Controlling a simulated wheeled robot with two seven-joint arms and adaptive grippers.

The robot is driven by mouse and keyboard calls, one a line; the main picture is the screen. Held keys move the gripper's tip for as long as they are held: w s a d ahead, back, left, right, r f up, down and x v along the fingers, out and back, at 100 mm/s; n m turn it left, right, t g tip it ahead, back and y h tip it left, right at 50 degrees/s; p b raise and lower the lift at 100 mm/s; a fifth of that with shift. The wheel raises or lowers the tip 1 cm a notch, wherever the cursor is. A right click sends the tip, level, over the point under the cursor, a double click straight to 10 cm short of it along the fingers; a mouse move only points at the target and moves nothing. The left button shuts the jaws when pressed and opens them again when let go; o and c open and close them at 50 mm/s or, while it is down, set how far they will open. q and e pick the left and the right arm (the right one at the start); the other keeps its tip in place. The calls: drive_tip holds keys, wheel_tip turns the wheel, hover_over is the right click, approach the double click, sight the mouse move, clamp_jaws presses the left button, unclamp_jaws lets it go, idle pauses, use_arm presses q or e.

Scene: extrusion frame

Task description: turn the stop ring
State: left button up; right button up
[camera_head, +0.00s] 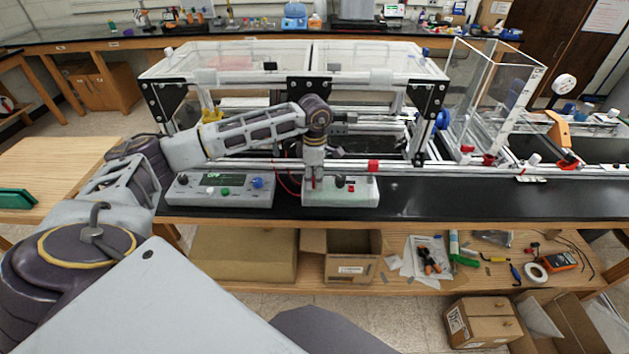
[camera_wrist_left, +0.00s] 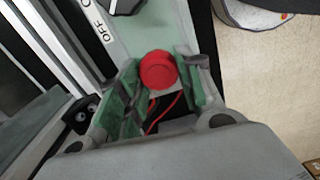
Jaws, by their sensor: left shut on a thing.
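The stop ring appears as a round red knob (camera_wrist_left: 158,70) in the left wrist view. It sits on a pale control box (camera_head: 358,197), near a black switch and an OFF label. My left gripper (camera_head: 313,186) points down at the left end of this box in the head view and mostly hides the knob there. In the left wrist view its green-padded fingers (camera_wrist_left: 160,88) stand on either side of the red knob, shut on it. Red wires show below the knob, between the fingers. My right gripper is in neither view.
A larger control panel (camera_head: 222,190) with a display and coloured knobs stands to the left. The clear-topped extrusion frame (camera_head: 290,75) rises behind. The black bench top (camera_head: 480,200) is bare to the right. Boxes and tools lie on the shelf below.

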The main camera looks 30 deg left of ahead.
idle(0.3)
use_arm(q)
drive_tip(key=o, duration=1)
drive_tip(key=shift+o, duration=0.2)
drive_tip(key=shift+r, duration=0.15)
wheel_tip(320, 180, up, 12)
drive_tip(key=shift+f, duration=0.2)
idle(0.5)
